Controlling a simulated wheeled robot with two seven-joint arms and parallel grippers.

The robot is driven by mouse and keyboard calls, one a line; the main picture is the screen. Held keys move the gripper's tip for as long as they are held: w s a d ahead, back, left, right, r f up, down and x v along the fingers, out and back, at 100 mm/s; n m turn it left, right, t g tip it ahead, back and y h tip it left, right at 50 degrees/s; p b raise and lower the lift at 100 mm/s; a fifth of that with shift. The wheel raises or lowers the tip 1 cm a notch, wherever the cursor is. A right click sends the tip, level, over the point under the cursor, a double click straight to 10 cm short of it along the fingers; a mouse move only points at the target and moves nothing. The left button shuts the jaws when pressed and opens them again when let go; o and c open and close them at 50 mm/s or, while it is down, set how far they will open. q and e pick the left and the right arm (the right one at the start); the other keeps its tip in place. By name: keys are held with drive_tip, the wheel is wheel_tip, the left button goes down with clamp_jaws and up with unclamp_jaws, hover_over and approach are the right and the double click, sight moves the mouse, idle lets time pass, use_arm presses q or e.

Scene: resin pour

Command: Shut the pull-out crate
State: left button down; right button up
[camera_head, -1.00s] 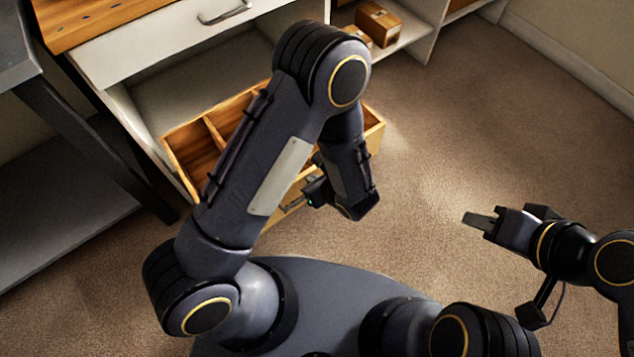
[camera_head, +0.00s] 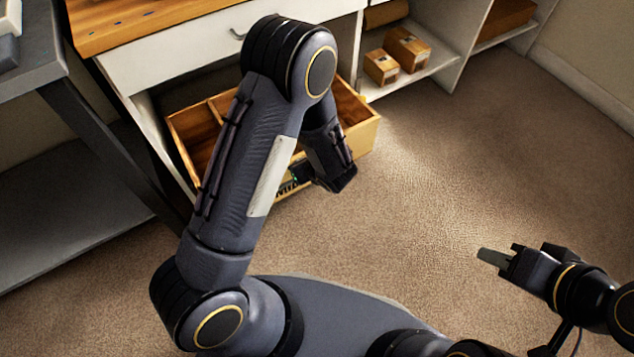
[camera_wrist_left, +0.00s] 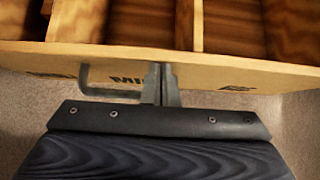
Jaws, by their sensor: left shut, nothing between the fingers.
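The pull-out crate (camera_head: 359,134) is light wood with dividers inside. It stands partly out of the bay under the white cabinet, and my left arm covers its middle in the head view. In the left wrist view the crate's front board (camera_wrist_left: 215,70) runs across the picture, with printed marks and a grey bar handle (camera_wrist_left: 97,90). My left gripper (camera_wrist_left: 160,82) is shut and empty, its fingertips at the front board just right of the handle; contact is hard to tell. My right gripper (camera_head: 494,258) is out over the carpet, away from the crate, its finger gap unclear.
The white cabinet's closed drawer (camera_head: 180,50) sits above the crate. Small cardboard boxes (camera_head: 407,48) stand on a low shelf to the right. A dark grey table (camera_head: 75,105) stands at the left. The carpet (camera_head: 440,170) right of the crate is clear.

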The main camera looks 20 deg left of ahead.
use_arm(q)
drive_tip(key=w+a, duration=1.2)
drive_tip(key=a, duration=0.2)
drive_tip(key=shift+a+r, duration=0.15)
use_arm(e)
drive_tip(key=shift+s, duration=0.1)
drive_tip(key=shift+d+f, duration=0.1)
